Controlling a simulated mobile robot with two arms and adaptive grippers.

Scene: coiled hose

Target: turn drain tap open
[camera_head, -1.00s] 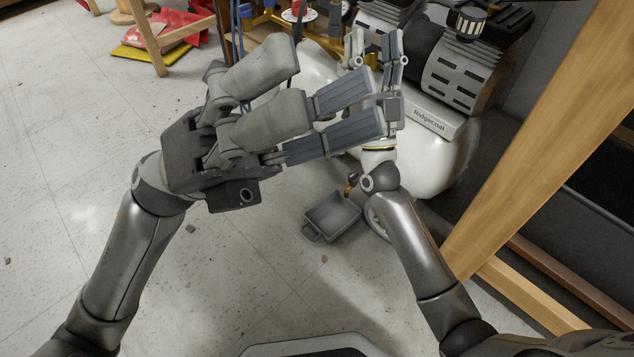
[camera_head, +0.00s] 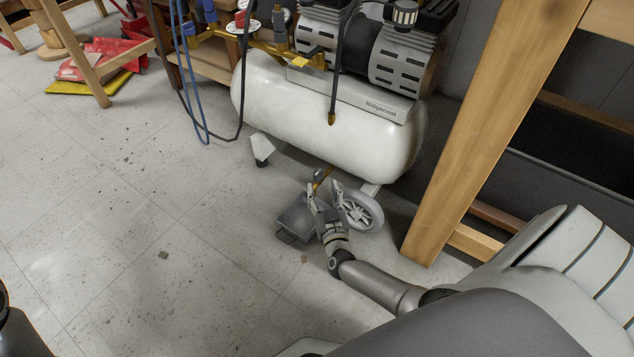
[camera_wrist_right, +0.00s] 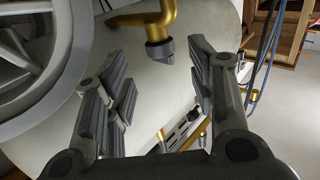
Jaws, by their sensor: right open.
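The drain tap (camera_head: 321,175) is a small brass fitting under the white tank (camera_head: 275,115). In the right wrist view, a brass elbow (camera_wrist_right: 158,25) ends in a dark grey cap, slightly beyond the fingertips and between them. My right gripper (camera_head: 324,190) is open just below the tap, with its fingers pointing up toward the tank; its spread fingers also show in the right wrist view (camera_wrist_right: 158,75). They hold nothing, and I see no clear contact with the brass. The gripper partly hides the tap in the head view. My left gripper is out of view.
A grey tray (camera_head: 296,217) sits on the floor left of my right gripper. The tank's wheel (camera_head: 361,211) is close on its right. A black hose (camera_head: 335,85) hangs in front of the tank. A wooden post (camera_head: 490,130) stands at right. Floor is open at left.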

